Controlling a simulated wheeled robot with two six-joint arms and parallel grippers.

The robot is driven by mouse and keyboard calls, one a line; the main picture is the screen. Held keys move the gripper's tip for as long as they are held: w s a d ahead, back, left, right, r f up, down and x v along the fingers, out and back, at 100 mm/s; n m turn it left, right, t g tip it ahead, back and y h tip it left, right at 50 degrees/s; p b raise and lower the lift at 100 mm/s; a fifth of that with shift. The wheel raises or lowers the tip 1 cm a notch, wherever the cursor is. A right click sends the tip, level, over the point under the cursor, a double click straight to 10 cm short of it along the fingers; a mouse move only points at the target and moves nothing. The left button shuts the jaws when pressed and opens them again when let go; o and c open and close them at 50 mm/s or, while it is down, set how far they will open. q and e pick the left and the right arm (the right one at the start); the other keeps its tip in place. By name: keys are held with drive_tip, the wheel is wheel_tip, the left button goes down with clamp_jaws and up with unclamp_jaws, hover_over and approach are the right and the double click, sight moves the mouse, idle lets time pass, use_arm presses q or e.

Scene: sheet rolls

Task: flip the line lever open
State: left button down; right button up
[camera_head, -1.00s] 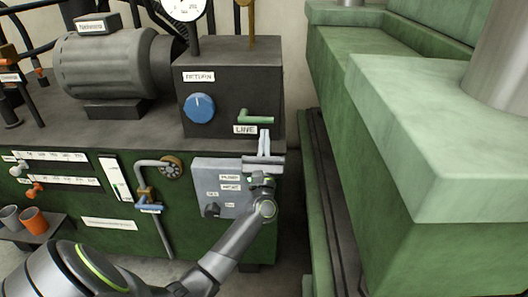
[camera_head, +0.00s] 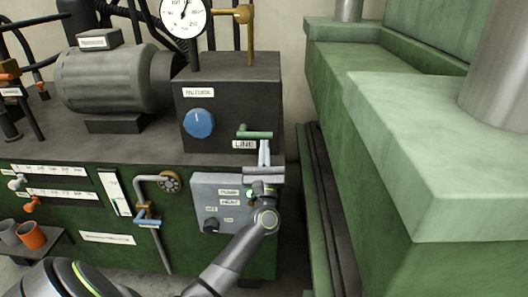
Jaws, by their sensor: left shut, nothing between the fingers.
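The line lever is a green handle (camera_head: 256,134) on the front of the dark block (camera_head: 232,105), just above the white LINE label (camera_head: 244,145). Its long part points right, roughly level. My left gripper (camera_head: 264,146) is shut and empty. It points up, with its fingertips just below the lever's right part and beside the label. Whether the fingertips touch the lever cannot be told. My right gripper does not show.
A grey panel (camera_head: 215,190) lies behind my left forearm. A gauge (camera_head: 183,14) stands above the block. A large green machine (camera_head: 430,150) bounds the right side.

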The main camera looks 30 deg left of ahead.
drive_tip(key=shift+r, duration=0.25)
